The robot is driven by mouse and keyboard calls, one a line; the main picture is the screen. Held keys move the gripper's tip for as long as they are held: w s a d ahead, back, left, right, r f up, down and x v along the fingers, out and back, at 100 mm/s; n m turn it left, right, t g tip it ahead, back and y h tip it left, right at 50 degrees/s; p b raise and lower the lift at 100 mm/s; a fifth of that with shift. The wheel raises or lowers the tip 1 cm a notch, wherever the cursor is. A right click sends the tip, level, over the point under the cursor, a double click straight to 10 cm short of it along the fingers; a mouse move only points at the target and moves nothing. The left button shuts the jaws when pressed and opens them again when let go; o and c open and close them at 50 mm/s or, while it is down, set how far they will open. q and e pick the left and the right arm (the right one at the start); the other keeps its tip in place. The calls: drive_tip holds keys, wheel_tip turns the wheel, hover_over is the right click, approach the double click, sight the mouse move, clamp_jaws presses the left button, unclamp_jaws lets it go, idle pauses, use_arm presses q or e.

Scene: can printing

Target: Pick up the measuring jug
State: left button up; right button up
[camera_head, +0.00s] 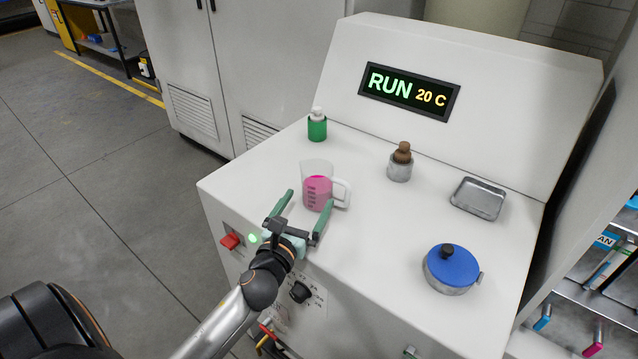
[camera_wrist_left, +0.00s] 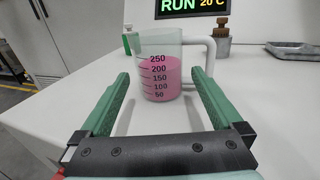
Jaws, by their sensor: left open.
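The measuring jug (camera_head: 317,188) stands upright on the white machine top near its left front. It is clear, holds pink liquid and has a white handle on its right side. In the left wrist view the jug (camera_wrist_left: 160,75) shows black marks from 50 to 250. My left gripper (camera_head: 304,212) is open, with its green fingers pointing at the jug from the front. In the left wrist view the fingers (camera_wrist_left: 160,85) lie to the left and right of the jug's lower part, with gaps. The gripper is empty. My right gripper is not in view.
A green bottle (camera_head: 317,127) stands behind the jug. A small metal pot with a brown top (camera_head: 401,163), a metal tray (camera_head: 478,198) and a blue-lidded pot (camera_head: 452,267) stand to the right. A sloped panel with a RUN display (camera_head: 410,92) rises behind.

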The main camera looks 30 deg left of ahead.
sight(312, 193)
use_arm(q)
drive_tip(key=shift+p+x, duration=0.4)
drive_tip(key=shift+x, duration=2.8)
drive_tip(key=shift+r, duration=0.2)
drive_tip(key=shift+c, duration=0.2)
drive_tip(key=c, duration=1.3)
